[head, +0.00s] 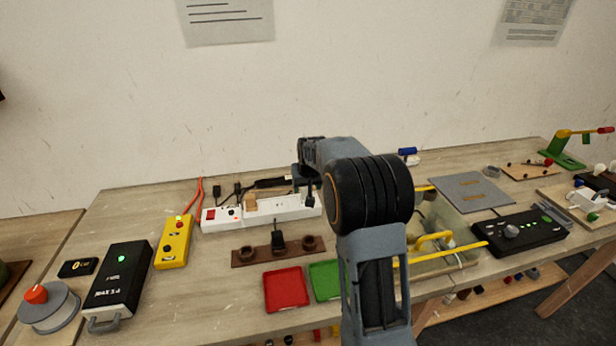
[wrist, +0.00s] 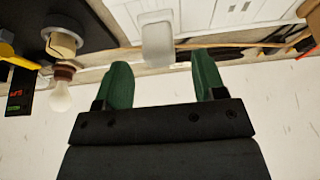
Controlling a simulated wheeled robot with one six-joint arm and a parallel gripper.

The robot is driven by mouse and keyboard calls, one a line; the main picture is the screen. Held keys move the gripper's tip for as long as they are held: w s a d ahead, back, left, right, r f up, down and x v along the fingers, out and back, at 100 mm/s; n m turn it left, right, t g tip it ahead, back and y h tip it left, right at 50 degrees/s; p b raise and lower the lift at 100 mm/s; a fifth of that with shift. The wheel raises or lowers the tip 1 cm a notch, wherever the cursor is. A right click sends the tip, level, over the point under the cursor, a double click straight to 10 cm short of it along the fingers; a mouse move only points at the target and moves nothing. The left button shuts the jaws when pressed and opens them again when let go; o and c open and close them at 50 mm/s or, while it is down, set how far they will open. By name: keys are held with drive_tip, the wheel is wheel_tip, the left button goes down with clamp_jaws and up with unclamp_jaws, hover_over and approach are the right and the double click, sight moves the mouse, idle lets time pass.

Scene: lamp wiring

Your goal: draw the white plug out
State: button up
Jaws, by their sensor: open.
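The white plug (wrist: 157,42) shows in the wrist view as a pale block beside the white power strip (wrist: 222,15). My gripper (wrist: 160,62) has its two green fingers apart, one on each side of the plug's near end. The fingers look clear of it, with a gap on both sides. In the head view the long white power strip (head: 245,214) lies toward the back of the table. My arm covers its right end, and I cannot make out the white plug or my fingertips there.
A bulb (wrist: 60,97) shows at the left of the wrist view. Black plugs and cables lie behind the strip. A brown rack (head: 262,256), a red tray (head: 286,289) and a green tray (head: 324,281) lie in front. A yellow box (head: 173,243) stands left.

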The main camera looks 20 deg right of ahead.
sight(306, 189)
drive_tip(key=shift+x, duration=1.45)
drive_tip(key=c, duration=1.1)
drive_tip(key=shift+r, duration=0.3)
drive_tip(key=shift+r+p, duration=0.25)
drive_tip(key=shift+p, duration=0.15)
drive_tip(key=shift+r, duration=0.25)
drive_tip(key=shift+r+p, duration=1.45)
drive_tip(key=shift+r, duration=0.6)
